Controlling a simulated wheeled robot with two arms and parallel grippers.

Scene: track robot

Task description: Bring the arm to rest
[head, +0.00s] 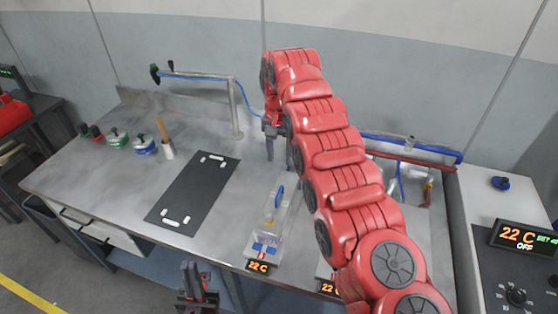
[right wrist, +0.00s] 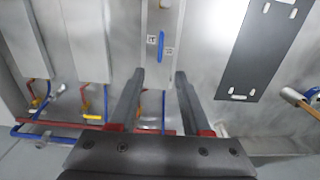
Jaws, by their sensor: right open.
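My right arm (head: 335,155) is red and reaches from the lower right up over the workbench. Its gripper (head: 279,155) points down above the back of the bench, partly hidden by the arm. In the right wrist view the two dark fingers (right wrist: 160,74) are apart with nothing held between them. A blue handle (right wrist: 161,45) shows beyond the fingertips, and I see no contact. My left gripper (head: 197,285) is low, in front of the bench's front edge. I cannot tell whether its fingers are apart.
The metal workbench (head: 85,180) carries a black mat (head: 195,190), a clamp fixture (head: 268,235) with a display, and several small pots at left. A post with a horizontal bar (head: 200,76) stands at the back. A control panel (head: 515,265) is at right, partly cut off.

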